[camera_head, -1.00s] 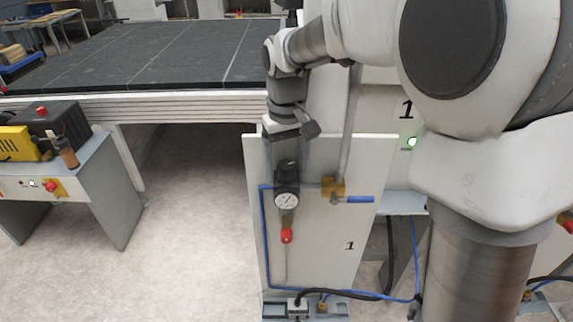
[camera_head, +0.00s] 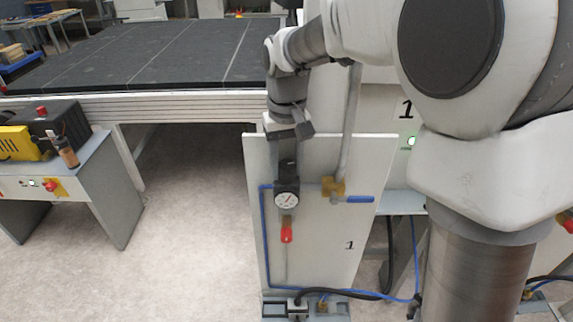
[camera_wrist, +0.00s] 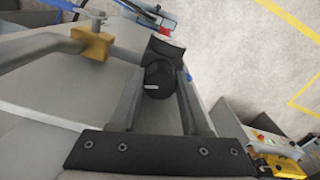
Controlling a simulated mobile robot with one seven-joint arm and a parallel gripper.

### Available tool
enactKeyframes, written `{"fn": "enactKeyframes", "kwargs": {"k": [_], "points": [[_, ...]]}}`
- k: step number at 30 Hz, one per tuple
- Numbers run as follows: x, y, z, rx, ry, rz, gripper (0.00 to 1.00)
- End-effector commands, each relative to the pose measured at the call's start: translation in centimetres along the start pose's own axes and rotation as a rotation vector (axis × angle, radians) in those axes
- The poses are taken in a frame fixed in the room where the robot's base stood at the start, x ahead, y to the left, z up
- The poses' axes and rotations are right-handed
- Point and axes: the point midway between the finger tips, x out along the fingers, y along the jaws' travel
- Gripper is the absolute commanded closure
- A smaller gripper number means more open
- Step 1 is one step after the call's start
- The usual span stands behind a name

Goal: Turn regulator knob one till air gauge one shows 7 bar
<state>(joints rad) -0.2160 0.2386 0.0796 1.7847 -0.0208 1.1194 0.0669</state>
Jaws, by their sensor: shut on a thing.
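Air gauge one (camera_head: 286,201) is a round white dial in a black body on the upright white panel marked 1. Its needle is too small to read surely. The black regulator knob (camera_wrist: 159,76), round with a white mark on its top, lies between my two fingers in the wrist view. My gripper (camera_wrist: 160,84) is shut on the knob from above. In the head view my gripper (camera_head: 287,165) points down at the top of the regulator, just above the gauge; the knob is mostly hidden there by the fingers.
Blue hose (camera_head: 264,240) runs along the panel's left edge. A grey stand (camera_head: 105,190) is at left; the floor between is clear.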

Motion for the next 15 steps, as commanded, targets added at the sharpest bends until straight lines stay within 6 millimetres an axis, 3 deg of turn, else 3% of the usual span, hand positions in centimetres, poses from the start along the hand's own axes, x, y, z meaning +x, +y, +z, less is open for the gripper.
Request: {"fn": "enactKeyframes", "kwargs": {"k": [15], "points": [[-0.1, 0.0, -0.02, 0.354, 0.001, 0.0, 1.0]]}}
